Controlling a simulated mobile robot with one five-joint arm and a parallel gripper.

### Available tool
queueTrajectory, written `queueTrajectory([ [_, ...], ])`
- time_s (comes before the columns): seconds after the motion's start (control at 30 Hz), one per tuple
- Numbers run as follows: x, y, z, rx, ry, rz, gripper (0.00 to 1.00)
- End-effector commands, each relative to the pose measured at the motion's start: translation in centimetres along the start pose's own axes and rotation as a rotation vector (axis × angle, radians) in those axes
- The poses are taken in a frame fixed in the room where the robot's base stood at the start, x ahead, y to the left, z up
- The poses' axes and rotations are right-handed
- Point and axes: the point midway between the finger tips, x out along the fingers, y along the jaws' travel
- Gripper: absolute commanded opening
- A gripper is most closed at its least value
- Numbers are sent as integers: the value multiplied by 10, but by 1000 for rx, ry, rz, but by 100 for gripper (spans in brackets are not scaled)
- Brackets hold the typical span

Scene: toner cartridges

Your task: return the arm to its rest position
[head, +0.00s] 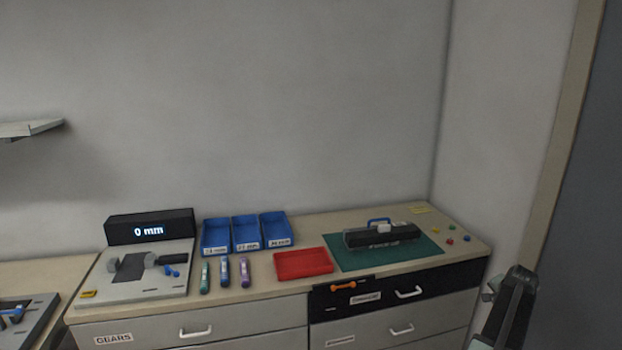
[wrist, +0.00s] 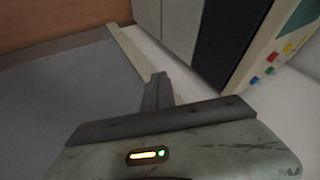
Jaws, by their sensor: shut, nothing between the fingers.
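My gripper (wrist: 158,92) shows in the wrist view with its dark fingers together and nothing between them. It hangs over open floor, apart from the cabinet. In the head view part of my arm shows at the lower right, beside the right end of the counter; the fingertips are hard to make out there. A black toner cartridge (head: 382,237) with a blue handle lies on a green mat (head: 425,259) on the counter.
The counter (head: 300,309) holds a red tray (head: 303,263), blue bins (head: 247,232), several coloured tubes and a device (head: 150,227) reading 0 mm. Small coloured pieces (head: 450,240) lie near its right end. A wall and door frame stand at right.

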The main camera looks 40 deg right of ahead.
Motion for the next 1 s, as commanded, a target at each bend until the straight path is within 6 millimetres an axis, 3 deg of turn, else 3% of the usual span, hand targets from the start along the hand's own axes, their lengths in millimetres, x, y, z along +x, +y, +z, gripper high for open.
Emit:
queueTrajectory([
  [0.07,0,-1,1,-1,-1,0,0],
  [0.37,2,-48,57,-100,-63,-13,0],
  [0.57,0,-89,112,-201,-122,-22,0],
  [0.67,-4,-113,151,-268,-160,-28,0],
  [0.77,-10,-142,201,-357,-208,-37,0],
  [0.87,-24,-173,270,-480,-272,-47,0],
  [1.0,-55,-211,385,-691,-373,-62,0],
])
